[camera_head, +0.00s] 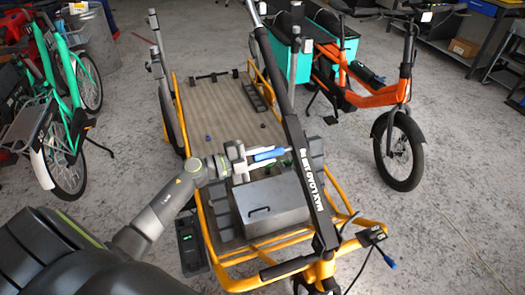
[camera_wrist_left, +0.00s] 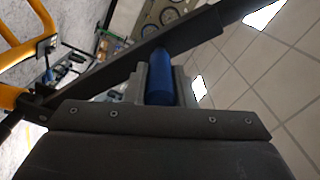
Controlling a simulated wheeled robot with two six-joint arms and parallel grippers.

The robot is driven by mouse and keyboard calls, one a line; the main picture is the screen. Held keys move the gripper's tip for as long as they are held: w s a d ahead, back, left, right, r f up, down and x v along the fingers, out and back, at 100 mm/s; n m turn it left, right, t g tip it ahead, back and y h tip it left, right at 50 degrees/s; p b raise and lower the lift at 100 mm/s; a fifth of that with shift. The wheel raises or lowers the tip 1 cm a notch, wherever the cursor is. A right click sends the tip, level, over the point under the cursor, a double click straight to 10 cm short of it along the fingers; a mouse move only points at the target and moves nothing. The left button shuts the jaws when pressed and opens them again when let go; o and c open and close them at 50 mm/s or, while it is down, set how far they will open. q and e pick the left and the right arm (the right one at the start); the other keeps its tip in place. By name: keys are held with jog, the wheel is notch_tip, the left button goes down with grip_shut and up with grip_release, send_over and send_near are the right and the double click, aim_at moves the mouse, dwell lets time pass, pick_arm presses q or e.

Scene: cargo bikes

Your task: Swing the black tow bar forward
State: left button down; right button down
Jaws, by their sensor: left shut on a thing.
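The black tow bar (camera_head: 290,120) is a long bar with white lettering, rising from the yellow cargo bike's near end and leaning up and back over the load bed. Its blue handle (camera_head: 269,154) sticks out sideways to the left. My left gripper (camera_head: 258,158) is shut on the blue handle. In the left wrist view the handle (camera_wrist_left: 159,78) sits between the two grey fingers, and the bar (camera_wrist_left: 150,57) crosses diagonally beyond them. My right gripper is in neither view.
The yellow bike frame (camera_head: 206,235) and a grey metal box (camera_head: 270,205) lie below my left arm. An orange bike (camera_head: 375,97) stands at the back right, a green bike (camera_head: 70,85) at the left. Grey floor is clear at the right.

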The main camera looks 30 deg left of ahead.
pick_arm(q)
jog(key=shift+s+d+r, duration=0.1)
jog(key=shift+d+r, duration=0.05)
jog(key=shift+r, duration=0.1)
jog(key=c, duration=1.2)
grip_release()
jog(key=shift+s, duration=0.1)
jog(key=shift+s+a, duration=0.25)
jog(key=shift+a, duration=0.05)
jog(key=b+v, duration=0.3)
jog(key=v, duration=1.3)
jog(key=shift+s+a, duration=0.15)
jog(key=shift+s, duration=0.1)
